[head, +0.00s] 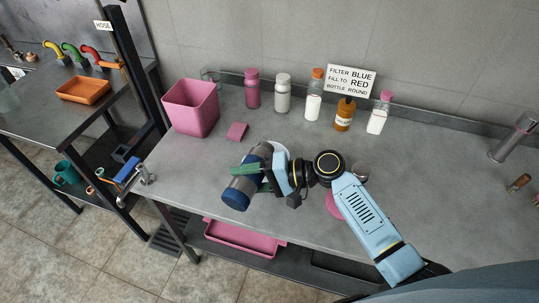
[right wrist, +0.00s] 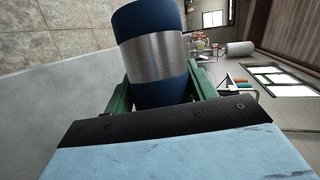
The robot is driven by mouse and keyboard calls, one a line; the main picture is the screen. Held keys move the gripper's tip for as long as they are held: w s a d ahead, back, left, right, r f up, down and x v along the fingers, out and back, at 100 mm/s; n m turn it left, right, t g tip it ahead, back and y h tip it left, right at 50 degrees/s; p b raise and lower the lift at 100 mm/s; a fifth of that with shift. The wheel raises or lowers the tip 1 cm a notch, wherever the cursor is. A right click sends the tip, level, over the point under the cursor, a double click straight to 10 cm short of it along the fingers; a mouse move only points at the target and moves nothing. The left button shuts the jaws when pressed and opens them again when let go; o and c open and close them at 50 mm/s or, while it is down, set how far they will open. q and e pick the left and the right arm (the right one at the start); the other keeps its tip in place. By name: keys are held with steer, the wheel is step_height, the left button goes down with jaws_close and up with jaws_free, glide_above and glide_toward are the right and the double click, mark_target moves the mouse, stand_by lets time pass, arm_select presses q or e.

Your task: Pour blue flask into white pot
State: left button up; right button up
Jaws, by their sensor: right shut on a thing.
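The blue flask (head: 237,196), blue with a grey metal band, is held tilted above the table by my right gripper (head: 251,178). The green fingers are shut around its middle. The right wrist view shows the flask (right wrist: 153,58) between the two fingers (right wrist: 158,92). My left gripper is not in view.
Several bottles, including an amber one (head: 344,115), stand along the back wall under a sign (head: 351,80). A tap (head: 144,174) is at the left edge. The right of the counter is mostly clear.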

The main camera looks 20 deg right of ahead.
steer(key=shift+r+m, duration=0.1)
steer(key=shift+m, duration=0.2)
stand_by(0.4)
steer(key=shift+w+d+r+m+y+p, duration=0.2)
steer(key=shift+r+m+y+p, duration=0.25)
steer(key=shift+r+m, duration=0.15)
steer(key=shift+w+d+r+m+y+p, duration=0.15)
steer(key=shift+r+m+y+p, duration=0.15)
steer(key=shift+r+m+y, duration=0.3)
stand_by(1.2)
